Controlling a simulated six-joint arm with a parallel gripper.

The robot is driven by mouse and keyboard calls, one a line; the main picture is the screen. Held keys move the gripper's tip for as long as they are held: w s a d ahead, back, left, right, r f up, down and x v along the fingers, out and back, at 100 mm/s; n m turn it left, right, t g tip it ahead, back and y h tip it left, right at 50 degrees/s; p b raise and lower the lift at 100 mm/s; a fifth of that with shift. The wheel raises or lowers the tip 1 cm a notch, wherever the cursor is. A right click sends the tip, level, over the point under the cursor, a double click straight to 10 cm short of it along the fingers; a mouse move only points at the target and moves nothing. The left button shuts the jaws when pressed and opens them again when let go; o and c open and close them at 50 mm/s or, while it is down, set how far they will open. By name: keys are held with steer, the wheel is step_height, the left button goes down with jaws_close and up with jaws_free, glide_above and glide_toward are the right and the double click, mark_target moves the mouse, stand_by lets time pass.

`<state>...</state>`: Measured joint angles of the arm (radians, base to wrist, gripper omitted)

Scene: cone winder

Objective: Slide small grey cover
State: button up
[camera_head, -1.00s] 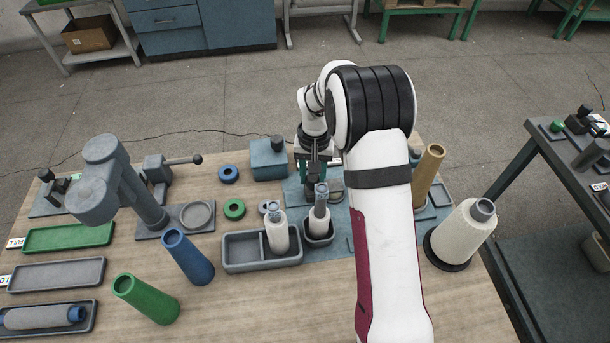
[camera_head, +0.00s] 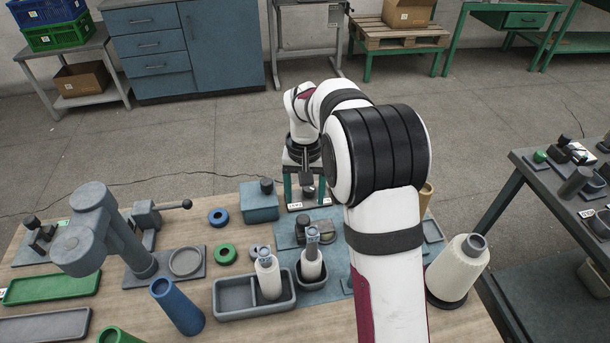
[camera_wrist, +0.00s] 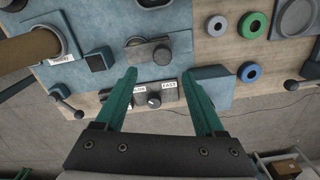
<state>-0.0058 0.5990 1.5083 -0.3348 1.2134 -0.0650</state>
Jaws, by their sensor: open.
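A small grey cover-like piece with a dark knob (camera_wrist: 148,50) sits on the blue mat in the wrist view. It is probably the small grey cover, and it also shows in the head view (camera_head: 303,228). Beside the knob is a round dark part; I cannot tell whether the two are one piece. My gripper (camera_wrist: 158,74) is open and empty, its two teal fingers pointing towards the mat. The piece lies just beyond the fingertips, apart from them.
A dial box (camera_wrist: 154,97) with SLOW and FAST labels lies between the fingers in the wrist view. A blue box with a black knob (camera_head: 260,204) stands left of my gripper. Two small bobbins stand in grey trays (camera_head: 250,308). A large cream cone (camera_head: 458,267) stands right.

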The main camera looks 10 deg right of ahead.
step_height(320, 180, up, 7)
steer(key=shift+r, duration=0.1)
stand_by(0.3)
steer(key=shift+m+y, duration=0.3)
steer(key=shift+m, duration=0.1)
steer(key=s+r, duration=0.1)
steer(key=s, duration=0.2)
steer(key=s+r, duration=0.1)
steer(key=s, duration=0.3)
steer(key=s+a+r, duration=0.1)
steer(key=s+r, duration=0.1)
steer(key=s, duration=0.1)
steer(key=shift+s, duration=0.25)
steer(key=s+a+f+m, duration=0.1)
steer(key=s+f, duration=0.1)
steer(key=s, duration=0.9)
steer(key=s+a+f+y, duration=0.1)
steer(key=s+f, duration=0.1)
steer(key=s, duration=0.8)
steer(key=shift+s+a+m, duration=0.15)
steer(key=shift+s+m, duration=0.2)
steer(key=shift+m, duration=0.05)
steer(key=shift+f, duration=0.1)
